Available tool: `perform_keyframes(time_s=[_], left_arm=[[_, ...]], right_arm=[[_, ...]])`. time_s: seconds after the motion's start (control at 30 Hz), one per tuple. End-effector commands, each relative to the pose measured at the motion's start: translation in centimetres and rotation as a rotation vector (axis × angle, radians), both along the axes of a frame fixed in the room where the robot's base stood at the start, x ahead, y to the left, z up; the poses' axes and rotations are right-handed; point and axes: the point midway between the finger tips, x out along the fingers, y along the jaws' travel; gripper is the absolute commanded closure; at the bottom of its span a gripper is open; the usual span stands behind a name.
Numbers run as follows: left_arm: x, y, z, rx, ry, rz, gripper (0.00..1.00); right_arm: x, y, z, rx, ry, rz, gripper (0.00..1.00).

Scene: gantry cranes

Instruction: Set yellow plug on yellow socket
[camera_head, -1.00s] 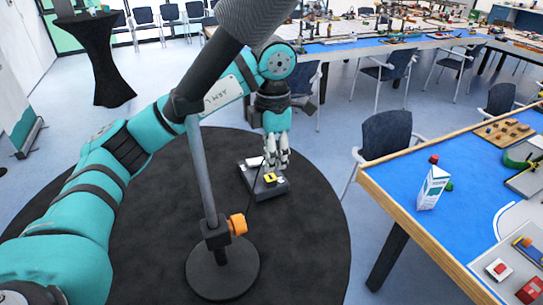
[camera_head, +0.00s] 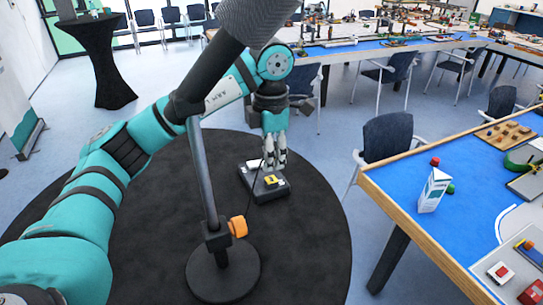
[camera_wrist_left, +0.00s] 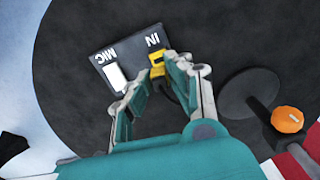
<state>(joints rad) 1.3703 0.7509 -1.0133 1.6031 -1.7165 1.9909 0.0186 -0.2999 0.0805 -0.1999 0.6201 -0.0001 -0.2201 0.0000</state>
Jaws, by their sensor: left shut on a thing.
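A dark box (camera_head: 279,194) sits on the round black surface, with a yellow socket (camera_head: 272,181) on its top. My left gripper (camera_head: 274,164) points down just above the box. In the left wrist view it is shut on a small yellow plug (camera_wrist_left: 158,73) close to the yellow socket (camera_wrist_left: 155,57) by IN. The fingers partly cover both, so I cannot tell whether they touch. My right gripper is not in view.
A stand with an orange knob (camera_head: 238,226) rises in front of the box, and a thin black cable hangs near it. A blue-topped table (camera_head: 400,180) with a carton (camera_head: 433,190) stands at the right. A chair (camera_head: 387,137) is behind it.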

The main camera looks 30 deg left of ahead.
Motion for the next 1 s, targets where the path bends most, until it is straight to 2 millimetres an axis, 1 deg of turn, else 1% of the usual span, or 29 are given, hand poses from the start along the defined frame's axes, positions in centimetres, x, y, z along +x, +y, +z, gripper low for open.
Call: perform_keyframes(time_s=[0.57,1.0], left_arm=[[-0.01,-0.04,0.0,0.0,0.0,0.0,1.0],[-0.01,-0.03,-0.8,0.0,0.0,0.0,1.0]], right_arm=[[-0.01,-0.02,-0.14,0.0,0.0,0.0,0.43],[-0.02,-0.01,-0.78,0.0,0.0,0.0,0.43]])
